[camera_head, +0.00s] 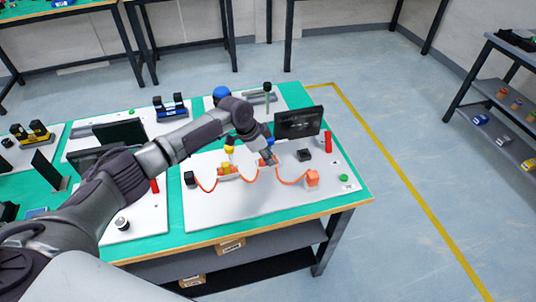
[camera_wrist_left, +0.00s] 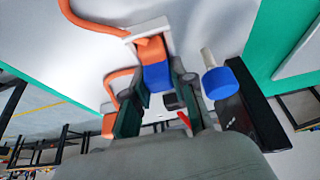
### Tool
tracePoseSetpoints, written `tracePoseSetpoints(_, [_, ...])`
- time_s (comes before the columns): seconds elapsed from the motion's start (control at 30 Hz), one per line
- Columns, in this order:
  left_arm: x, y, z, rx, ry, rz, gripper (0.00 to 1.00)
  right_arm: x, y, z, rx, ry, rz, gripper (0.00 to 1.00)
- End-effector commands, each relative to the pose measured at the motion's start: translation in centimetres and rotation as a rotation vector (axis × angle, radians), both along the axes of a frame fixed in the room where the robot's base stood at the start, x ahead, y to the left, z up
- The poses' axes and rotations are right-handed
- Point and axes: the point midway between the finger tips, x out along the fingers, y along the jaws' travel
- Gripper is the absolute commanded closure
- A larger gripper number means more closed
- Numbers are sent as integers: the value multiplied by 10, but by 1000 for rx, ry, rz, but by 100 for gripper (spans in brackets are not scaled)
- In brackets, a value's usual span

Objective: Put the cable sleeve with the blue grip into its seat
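The cable sleeve is orange with a blue grip (camera_wrist_left: 157,77) and sits on an orange cable (camera_head: 207,187). In the left wrist view its blue grip is between the two fingers of my left gripper (camera_wrist_left: 160,88), which look closed on its sides. Its orange end meets a white seat bracket (camera_wrist_left: 149,29); I cannot tell whether it is fully inside. In the head view my left gripper (camera_head: 269,158) is low over the white board, hiding most of the sleeve and seat. My right gripper is not in view.
A blue-capped peg (camera_wrist_left: 218,80) stands close beside my left gripper. A black screen (camera_head: 299,122) stands behind. An orange block (camera_head: 312,178) holds the cable's right end. The board's front (camera_head: 245,208) is clear.

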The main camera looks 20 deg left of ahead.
Motion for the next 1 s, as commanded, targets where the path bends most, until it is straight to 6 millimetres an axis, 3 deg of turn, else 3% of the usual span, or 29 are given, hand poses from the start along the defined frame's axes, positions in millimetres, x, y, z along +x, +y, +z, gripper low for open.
tracePoseSetpoints(0.03, [0, 0, 0, 0, 0, 0, 67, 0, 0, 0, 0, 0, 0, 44])
tracePoseSetpoints(0.17, [0, 0, 0, 0, 0, 0, 46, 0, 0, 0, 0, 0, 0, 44])
tracePoseSetpoints(0.57, [-1, 3, 7, 1, -1, 0, 46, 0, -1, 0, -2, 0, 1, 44])
tracePoseSetpoints(1.0, [-20, 32, 85, 1, -3, 0, 46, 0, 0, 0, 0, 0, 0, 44])
